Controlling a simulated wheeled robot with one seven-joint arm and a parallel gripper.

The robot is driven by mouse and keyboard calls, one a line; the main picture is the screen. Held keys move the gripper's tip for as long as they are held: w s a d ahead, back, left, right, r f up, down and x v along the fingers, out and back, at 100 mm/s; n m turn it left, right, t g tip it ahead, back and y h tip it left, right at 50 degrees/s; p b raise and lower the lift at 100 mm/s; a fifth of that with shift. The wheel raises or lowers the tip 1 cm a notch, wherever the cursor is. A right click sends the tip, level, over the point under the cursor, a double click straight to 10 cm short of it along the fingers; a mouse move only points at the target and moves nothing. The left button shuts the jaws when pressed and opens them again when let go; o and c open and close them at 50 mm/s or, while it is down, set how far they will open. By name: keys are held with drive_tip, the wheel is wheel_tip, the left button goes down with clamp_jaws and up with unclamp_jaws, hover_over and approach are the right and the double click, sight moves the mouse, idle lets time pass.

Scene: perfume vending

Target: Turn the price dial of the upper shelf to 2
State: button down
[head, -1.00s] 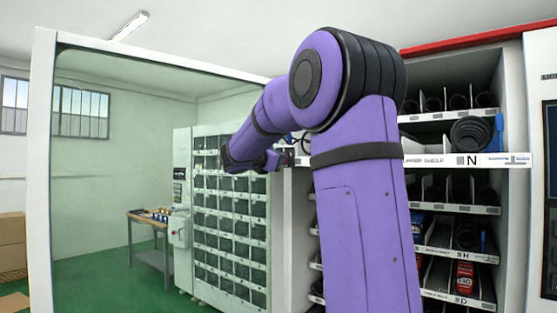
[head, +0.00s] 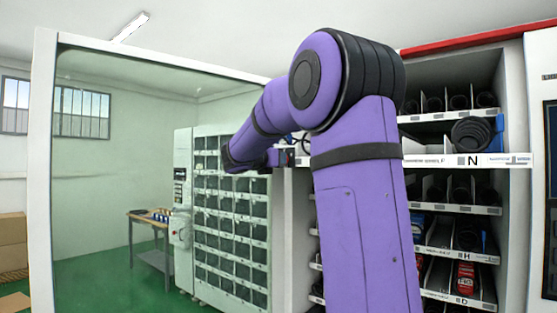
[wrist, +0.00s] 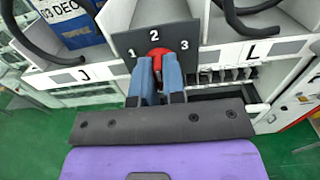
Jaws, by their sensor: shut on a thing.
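The red price dial (wrist: 157,51) sits on a black plate (wrist: 182,35) marked 1, 2 and 3 in the wrist view. The 2 is above the dial, the 1 to its left and the 3 to its right. My gripper (wrist: 159,66) is shut on the dial with its two blue fingers, one on each side. The fingers hide much of the dial, and I cannot tell which number it points to. In the head view my gripper (head: 284,157) is at the left end of the upper shelf (head: 440,161), and my arm hides part of that shelf.
Shelf fronts with labels J (wrist: 84,74) and L (wrist: 251,49) flank the plate. Black coils (wrist: 37,40) and a blue box (wrist: 73,18) are close by. In the head view, a glass panel (head: 120,180) stands left of the shelves.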

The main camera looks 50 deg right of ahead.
drive_tip(key=c, duration=1.2)
unclamp_jaws()
drive_tip(key=a, duration=1)
drive_tip(key=shift+s+a, duration=0.4)
